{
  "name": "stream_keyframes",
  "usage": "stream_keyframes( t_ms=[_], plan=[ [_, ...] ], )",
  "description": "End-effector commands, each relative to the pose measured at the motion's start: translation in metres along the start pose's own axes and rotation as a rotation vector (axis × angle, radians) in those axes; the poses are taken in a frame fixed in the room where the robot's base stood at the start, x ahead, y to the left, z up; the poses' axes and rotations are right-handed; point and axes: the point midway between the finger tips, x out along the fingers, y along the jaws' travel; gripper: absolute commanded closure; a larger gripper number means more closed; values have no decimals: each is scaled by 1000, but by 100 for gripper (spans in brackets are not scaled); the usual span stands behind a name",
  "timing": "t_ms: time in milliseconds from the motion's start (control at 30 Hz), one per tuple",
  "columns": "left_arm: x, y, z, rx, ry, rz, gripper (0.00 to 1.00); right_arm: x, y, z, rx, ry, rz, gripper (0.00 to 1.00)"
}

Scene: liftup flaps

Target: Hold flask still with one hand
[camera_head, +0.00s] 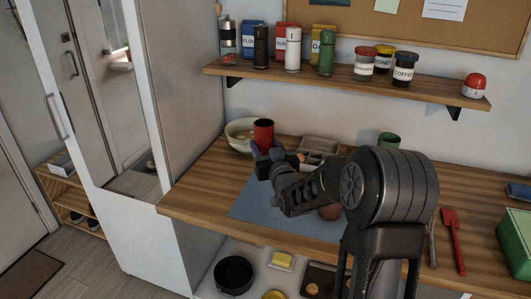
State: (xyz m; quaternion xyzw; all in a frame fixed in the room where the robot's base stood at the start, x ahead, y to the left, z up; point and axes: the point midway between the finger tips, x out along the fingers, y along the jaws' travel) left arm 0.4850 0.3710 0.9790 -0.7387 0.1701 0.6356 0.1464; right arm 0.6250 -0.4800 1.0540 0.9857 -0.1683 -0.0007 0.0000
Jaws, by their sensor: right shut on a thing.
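A red upright flask (263,128) with a dark top stands out above the wooden counter, in front of a pale bowl. My right arm reaches in from the lower right, and my right gripper (264,153) is shut on the flask's lower part. The gripper hides the flask's base, so I cannot tell whether it touches the counter. My left gripper is not in view.
The wooden counter (200,188) carries a blue mat (250,205), a pale bowl (238,133), a sectioned tray (322,145), a green cup (388,140) and a red spatula (451,232). A wall shelf (345,79) above holds several bottles and jars.

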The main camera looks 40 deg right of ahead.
Motion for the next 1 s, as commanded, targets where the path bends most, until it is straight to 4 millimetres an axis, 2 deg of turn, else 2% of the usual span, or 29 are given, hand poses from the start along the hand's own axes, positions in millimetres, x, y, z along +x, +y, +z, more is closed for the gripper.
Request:
stream_keyframes(
  t_ms=[200,900,933,1000],
  plan=[
    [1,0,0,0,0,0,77,0,0,-8,1,5,0,100],
    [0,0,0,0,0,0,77,0,0,-9,0,5,0,100],
    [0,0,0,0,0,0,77,0,0,-9,0,5,0,53],
    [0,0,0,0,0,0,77,0,0,-9,0,5,0,58]
  ],
)
